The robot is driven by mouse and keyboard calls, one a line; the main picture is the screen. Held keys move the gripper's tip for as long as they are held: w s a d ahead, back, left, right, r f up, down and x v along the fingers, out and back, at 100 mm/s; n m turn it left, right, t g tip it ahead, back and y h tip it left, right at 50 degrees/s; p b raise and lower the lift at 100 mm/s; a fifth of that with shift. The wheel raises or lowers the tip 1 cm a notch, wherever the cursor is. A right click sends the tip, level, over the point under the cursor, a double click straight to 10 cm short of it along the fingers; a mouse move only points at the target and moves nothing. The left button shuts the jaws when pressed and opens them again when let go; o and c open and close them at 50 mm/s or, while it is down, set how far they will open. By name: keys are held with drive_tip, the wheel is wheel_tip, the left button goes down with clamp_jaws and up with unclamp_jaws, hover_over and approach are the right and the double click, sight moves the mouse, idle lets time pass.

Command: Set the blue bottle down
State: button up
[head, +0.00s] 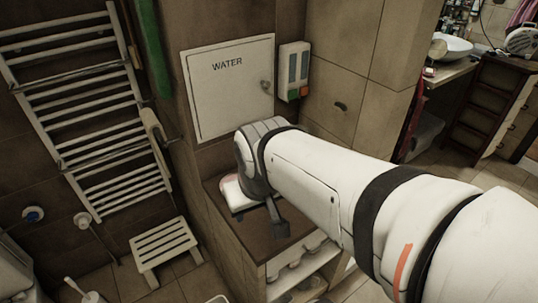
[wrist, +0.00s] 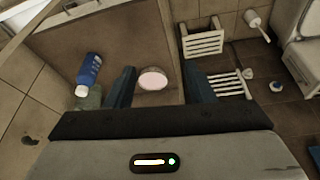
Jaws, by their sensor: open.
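The blue bottle (wrist: 90,68) is on the brown ledge (wrist: 125,42), left of my gripper in the wrist view. Its white cap points toward the bottom of the picture, and it looks to be lying on its side. My gripper (wrist: 158,84) is open, with its two dark fingers spread and apart from the bottle. A round pinkish-white thing (wrist: 152,79) shows between the fingers, and I cannot tell its height relative to them. In the head view, my arm reaches over the ledge (head: 262,243) and the bottle is not visible.
A greenish object (wrist: 90,99) is beside the bottle's cap. A white slatted stool (head: 163,245) stands on the floor left of the ledge. The WATER panel (head: 230,88) and a wall dispenser (head: 293,71) are behind. Shelves with several items (head: 295,272) are below the ledge.

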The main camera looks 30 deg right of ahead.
drive_tip(key=shift+o, duration=0.4)
drive_tip(key=w+d+f+t+h+b, duration=0.2)
drive_tip(key=w+d+f+t+h, duration=0.1)
drive_tip(key=w+d, duration=0.8)
drive_tip(key=shift+w+d+f+m+t+b, duration=0.15)
drive_tip(key=shift+d+f+m+t+b, duration=0.25)
drive_tip(key=shift+d+f, duration=0.45)
drive_tip(key=w+d+f+t+b, duration=0.1)
drive_tip(key=w+d+f+t, duration=0.1)
drive_tip(key=d, duration=0.1)
drive_tip(key=w+d+f+n+t+y+b, duration=0.1)
drive_tip(key=w+d+f+t, duration=0.1)
drive_tip(key=d, duration=0.2)
drive_tip(key=w+d+f+t+b, duration=0.1)
drive_tip(key=w+d+f+t, duration=0.1)
drive_tip(key=d, duration=0.2)
drive_tip(key=shift+w+f+n, duration=0.35)
drive_tip(key=shift+n, duration=0.05)
drive_tip(key=shift+s+d+f+t+y+b, duration=0.8)
drive_tip(key=shift+s+f+t+y+b, duration=0.5)
drive_tip(key=shift+t+y, duration=1.05)
drive_tip(key=shift+n, duration=0.4)
drive_tip(key=w+p, duration=0.1)
drive_tip(key=w, duration=0.2)
drive_tip(key=w+a+p, duration=0.1)
drive_tip(key=w, duration=0.2)
drive_tip(key=shift+a+f, duration=0.1)
drive_tip(key=shift+a, duration=0.05)
drive_tip(key=shift+c, duration=0.3)
clamp_jaws()
